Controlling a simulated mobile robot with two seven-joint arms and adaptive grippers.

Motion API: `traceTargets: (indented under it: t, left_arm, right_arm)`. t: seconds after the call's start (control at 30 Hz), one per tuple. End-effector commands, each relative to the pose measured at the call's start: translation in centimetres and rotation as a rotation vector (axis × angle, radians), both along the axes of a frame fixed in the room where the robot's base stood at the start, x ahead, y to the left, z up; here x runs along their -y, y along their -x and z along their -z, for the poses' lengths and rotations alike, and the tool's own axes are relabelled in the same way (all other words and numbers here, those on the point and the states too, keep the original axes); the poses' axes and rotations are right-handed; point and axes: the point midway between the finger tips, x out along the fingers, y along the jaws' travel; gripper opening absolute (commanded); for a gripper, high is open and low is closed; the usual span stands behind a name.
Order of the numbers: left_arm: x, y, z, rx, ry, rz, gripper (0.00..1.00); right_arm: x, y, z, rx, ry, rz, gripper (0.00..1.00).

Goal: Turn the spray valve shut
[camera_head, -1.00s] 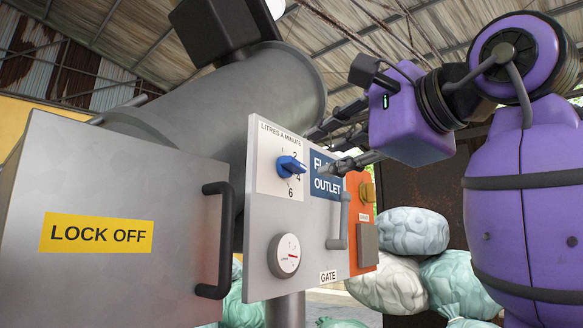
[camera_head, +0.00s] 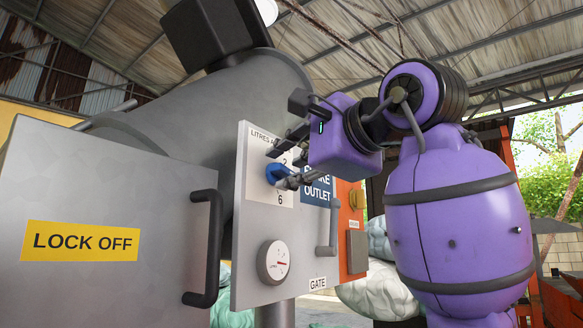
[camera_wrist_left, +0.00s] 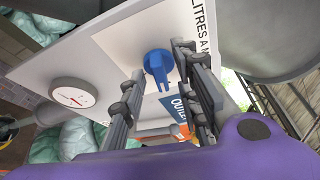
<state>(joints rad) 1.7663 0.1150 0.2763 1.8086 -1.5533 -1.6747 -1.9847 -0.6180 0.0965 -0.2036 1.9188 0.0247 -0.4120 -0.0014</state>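The valve's blue knob (camera_head: 277,173) sits on a grey panel (camera_head: 255,223) under a "LITRES A MINUTE" scale. The 6 shows below it, and my fingers cover part of the scale. My left gripper (camera_head: 281,167) is in front of the knob, open, with one finger above it and one below right. In the left wrist view the knob (camera_wrist_left: 158,64) appears between the two spread fingers (camera_wrist_left: 158,75), with a gap on each side. Its handle points down in that picture. I cannot tell whether the fingertips reach past its front. My right gripper is not in view.
A white dial (camera_head: 273,262) and a grey gate handle (camera_head: 328,228) are lower on the panel. An orange panel (camera_head: 346,190) stands behind it. A grey "LOCK OFF" cabinet (camera_head: 90,285) with a black handle (camera_head: 207,250) is at left. Pale bags (camera_head: 378,290) lie behind.

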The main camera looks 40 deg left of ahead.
Motion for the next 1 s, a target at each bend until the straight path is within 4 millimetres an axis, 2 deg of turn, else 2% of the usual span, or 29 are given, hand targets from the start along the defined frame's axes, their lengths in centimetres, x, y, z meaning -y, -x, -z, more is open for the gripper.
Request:
traceTargets:
  t: [0.03, 0.23, 0.67, 1.0]
  left_arm:
    - [0.00, 0.00, 0.00, 0.000, 0.000, 0.000, 0.24]
    - [0.02, 0.01, 0.00, 0.000, 0.000, -0.001, 0.00]
    - [0.04, -0.02, 0.12, 0.045, -0.005, -0.001, 0.00]
    - [0.04, 0.00, 0.44, 0.277, -0.030, -0.001, 0.00]
  right_arm:
    - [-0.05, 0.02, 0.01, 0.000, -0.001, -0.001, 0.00]
    - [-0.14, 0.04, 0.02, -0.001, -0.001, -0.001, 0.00]
    - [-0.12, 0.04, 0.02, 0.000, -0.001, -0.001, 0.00]
    - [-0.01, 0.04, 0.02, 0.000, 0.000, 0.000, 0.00]
